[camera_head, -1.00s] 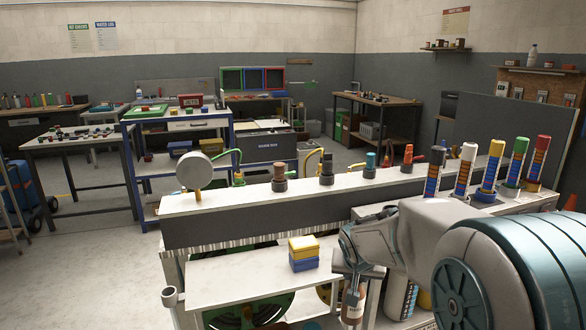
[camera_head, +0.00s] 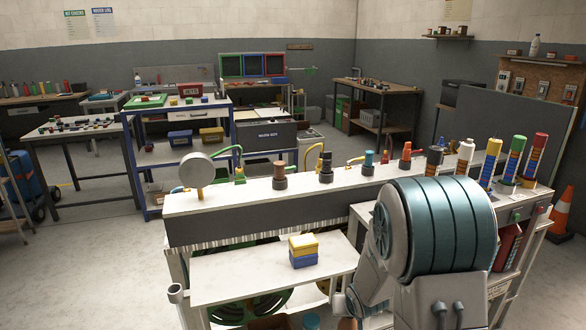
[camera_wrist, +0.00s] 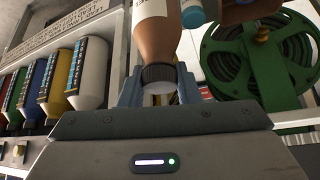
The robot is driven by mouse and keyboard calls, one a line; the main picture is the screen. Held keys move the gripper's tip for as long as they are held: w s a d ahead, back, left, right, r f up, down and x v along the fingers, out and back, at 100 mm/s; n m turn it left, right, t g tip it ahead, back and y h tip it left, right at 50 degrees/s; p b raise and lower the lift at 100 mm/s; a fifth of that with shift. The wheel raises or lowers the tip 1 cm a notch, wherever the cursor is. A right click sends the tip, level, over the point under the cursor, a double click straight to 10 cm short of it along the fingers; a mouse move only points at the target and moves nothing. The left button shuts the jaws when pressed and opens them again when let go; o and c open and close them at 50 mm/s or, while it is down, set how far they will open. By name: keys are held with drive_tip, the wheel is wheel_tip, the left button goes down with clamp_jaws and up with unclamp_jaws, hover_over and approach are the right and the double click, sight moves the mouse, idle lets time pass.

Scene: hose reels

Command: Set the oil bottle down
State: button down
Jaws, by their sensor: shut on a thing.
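My gripper (camera_wrist: 158,78) is shut on the oil bottle (camera_wrist: 157,38) in the wrist view. The bottle has a brown body, a pale label and a black ribbed cap, and the jaws close around its cap end. The wrist view looks turned over, with the cap toward the gripper at the bottom of the picture. In the head view my arm hides the gripper and nearly all of the bottle. I cannot tell whether the bottle touches a surface.
A white shelf (camera_head: 225,283) bears stacked yellow and blue boxes (camera_head: 303,251). Several colour-banded bottles stand on the bench at right, and they also show in the wrist view (camera_wrist: 55,80). A green hose reel (camera_wrist: 262,60) is close to the bottle. An orange cone (camera_head: 563,218) stands far right.

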sight(348, 327)
wheel_tip(348, 327, up, 2)
drive_tip(key=shift+r+p, duration=0.25)
drive_tip(key=shift+p, duration=0.5)
drive_tip(key=s+f, duration=0.4)
drive_tip(key=f, duration=0.1)
drive_tip(key=shift+s+f, duration=0.25)
drive_tip(key=shift+f, duration=0.1)
